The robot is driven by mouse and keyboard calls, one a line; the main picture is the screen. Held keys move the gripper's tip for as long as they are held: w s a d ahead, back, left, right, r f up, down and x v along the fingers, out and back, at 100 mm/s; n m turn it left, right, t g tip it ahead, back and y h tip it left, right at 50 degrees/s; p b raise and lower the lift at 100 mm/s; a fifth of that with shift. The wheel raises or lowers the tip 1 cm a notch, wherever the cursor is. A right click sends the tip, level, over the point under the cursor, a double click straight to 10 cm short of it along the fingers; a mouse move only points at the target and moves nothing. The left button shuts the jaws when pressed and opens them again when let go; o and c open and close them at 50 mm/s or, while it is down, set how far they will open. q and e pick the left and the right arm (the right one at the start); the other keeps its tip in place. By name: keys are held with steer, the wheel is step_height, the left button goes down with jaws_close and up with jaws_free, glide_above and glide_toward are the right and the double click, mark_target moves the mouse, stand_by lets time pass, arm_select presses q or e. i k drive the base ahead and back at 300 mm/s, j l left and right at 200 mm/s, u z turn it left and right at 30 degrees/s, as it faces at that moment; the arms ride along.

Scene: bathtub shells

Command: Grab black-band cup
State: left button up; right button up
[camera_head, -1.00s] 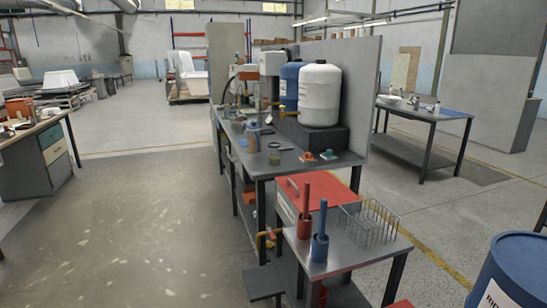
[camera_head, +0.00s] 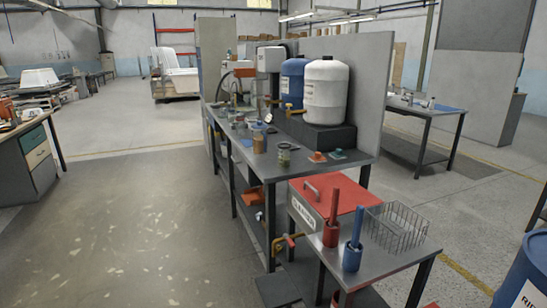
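A steel workbench (camera_head: 318,168) stands in the middle of the view with several small cups and jars on its top. A clear jar with greenish contents and a dark rim (camera_head: 284,154) stands near its front edge. A brown jar (camera_head: 259,143) stands just behind and left of it. More small vessels are farther back along the left side. They are too small for me to tell which one has a black band. Neither of my grippers is in view.
A lower steel table in front holds a red holder (camera_head: 331,234), a blue holder (camera_head: 352,258) and a wire basket (camera_head: 397,228). White (camera_head: 326,90) and blue tanks stand at the bench's back right. A blue barrel is at lower right. Floor left of the bench is clear.

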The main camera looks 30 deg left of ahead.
mark_target(284, 148)
steer(key=j, duration=0.55)
steer(key=i+j+u, duration=0.1)
steer(key=j, duration=0.5)
steer(key=i+j, duration=0.15)
steer(key=j, duration=0.4)
steer(key=i+j, duration=0.1)
steer(key=j, duration=0.25)
steer(key=i+j+u, duration=0.1)
steer(key=j, duration=0.25)
steer(key=i+j, duration=0.15)
steer(key=j, duration=0.15)
steer(key=i+j+u, duration=0.1)
steer(key=j, duration=0.25)
steer(key=i+j, duration=0.2)
steer(key=j, duration=0.15)
